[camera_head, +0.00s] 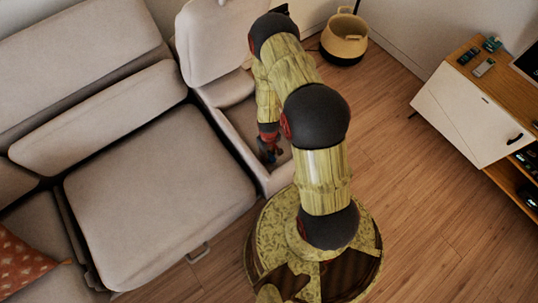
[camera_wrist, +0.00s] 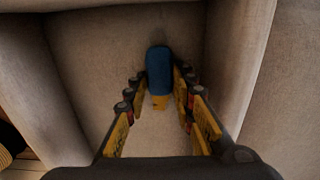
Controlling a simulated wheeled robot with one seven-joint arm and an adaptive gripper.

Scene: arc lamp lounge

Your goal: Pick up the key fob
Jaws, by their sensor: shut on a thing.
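The key fob (camera_wrist: 159,62) appears in the wrist view as a small blue piece with a yellow lower end. It is between the fingertips of my gripper (camera_wrist: 163,80), which is shut on it. Beige sofa upholstery lies behind it. I cannot tell whether the fob still touches the fabric. In the head view my gripper (camera_head: 270,152) is low in the narrow beige sofa section (camera_head: 243,122), beside the right armrest. The fob cannot be made out in that view.
A wide beige sofa seat (camera_head: 160,195) is left of my gripper, with an upright back cushion (camera_head: 212,40) behind. A basket (camera_head: 345,38) stands at the back. A white-fronted cabinet (camera_head: 465,115) with small items on top is at right. Wooden floor (camera_head: 410,175) between is clear.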

